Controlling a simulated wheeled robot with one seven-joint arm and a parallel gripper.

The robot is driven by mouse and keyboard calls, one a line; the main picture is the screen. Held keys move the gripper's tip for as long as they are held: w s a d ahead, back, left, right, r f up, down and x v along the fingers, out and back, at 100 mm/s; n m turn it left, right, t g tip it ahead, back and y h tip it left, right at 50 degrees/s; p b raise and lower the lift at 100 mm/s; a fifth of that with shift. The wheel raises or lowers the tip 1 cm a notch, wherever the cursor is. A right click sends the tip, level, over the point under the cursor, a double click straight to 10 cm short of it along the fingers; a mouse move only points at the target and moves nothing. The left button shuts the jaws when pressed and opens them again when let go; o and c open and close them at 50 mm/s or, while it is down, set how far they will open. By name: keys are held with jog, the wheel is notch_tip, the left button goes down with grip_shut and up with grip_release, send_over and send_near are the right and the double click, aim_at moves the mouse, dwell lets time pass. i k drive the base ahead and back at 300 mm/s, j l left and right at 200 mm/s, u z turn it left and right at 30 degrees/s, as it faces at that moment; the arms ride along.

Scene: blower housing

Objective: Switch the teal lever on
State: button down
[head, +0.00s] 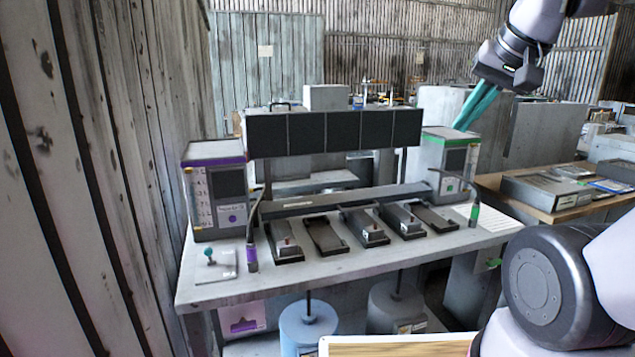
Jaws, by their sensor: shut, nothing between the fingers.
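The teal lever (209,254) is a small teal knob on a short stem. It stands on a pale square plate (218,268) at the table's front left. The picture is too small to tell which way the lever is set. My gripper (462,127) has teal fingers and is shut and empty. It is in the air at the upper right, in front of or above the box with the green edge, far from the lever. Nothing hides the lever.
A purple-edged box (216,190) stands behind the lever, and a purple-handled tool (252,252) is just right of it. Several dark pedal-like units (322,236) line the grey table (330,265). A black panel (335,133) spans the back. A green-edged box (446,160) stands right.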

aim_at(208, 251)
jog(key=u, duration=1.25)
